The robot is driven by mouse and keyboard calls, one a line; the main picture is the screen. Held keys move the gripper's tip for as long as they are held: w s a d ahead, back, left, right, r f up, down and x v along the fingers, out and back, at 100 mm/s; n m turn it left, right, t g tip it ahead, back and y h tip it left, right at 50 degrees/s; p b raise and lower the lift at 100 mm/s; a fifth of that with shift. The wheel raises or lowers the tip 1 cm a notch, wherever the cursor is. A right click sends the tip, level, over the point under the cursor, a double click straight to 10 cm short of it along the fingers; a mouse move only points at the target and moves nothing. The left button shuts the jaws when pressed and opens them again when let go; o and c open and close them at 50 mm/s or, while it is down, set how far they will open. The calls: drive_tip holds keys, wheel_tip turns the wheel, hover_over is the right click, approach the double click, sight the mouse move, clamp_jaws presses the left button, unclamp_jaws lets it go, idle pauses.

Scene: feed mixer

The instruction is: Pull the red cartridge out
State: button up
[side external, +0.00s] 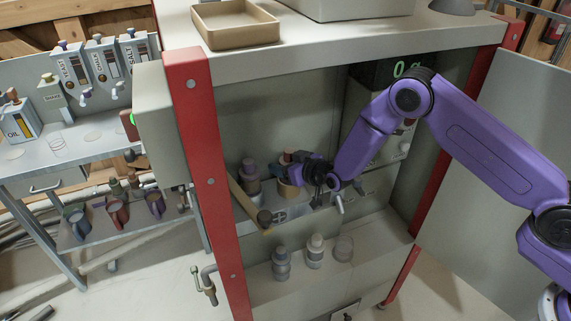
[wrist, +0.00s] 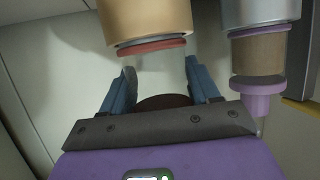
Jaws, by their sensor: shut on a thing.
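The red cartridge (wrist: 152,47) shows in the wrist view as a clear cylinder with a red ring, under a tan collar (wrist: 147,18). My gripper (wrist: 162,82) has its blue fingers on both sides of the clear part and is shut on it. In the side external view my gripper (side external: 297,167) reaches into the cabinet at the cartridge, over the tan collar (side external: 289,190). The fingers and my purple hand hide much of the cartridge there. Its lower end is hidden in the wrist view.
A purple cartridge (wrist: 258,88) with brown contents stands close to the right in the wrist view; it also shows in the side view (side external: 251,178). Several small bottles (side external: 315,250) stand on the ledge below. The red cabinet post (side external: 208,180) and top shelf (side external: 350,45) bound the opening.

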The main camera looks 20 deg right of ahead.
drive_tip(key=shift+r, duration=0.6)
drive_tip(key=shift+r, duration=0.3)
drive_tip(key=shift+r, duration=0.2)
drive_tip(key=shift+r, duration=2.4)
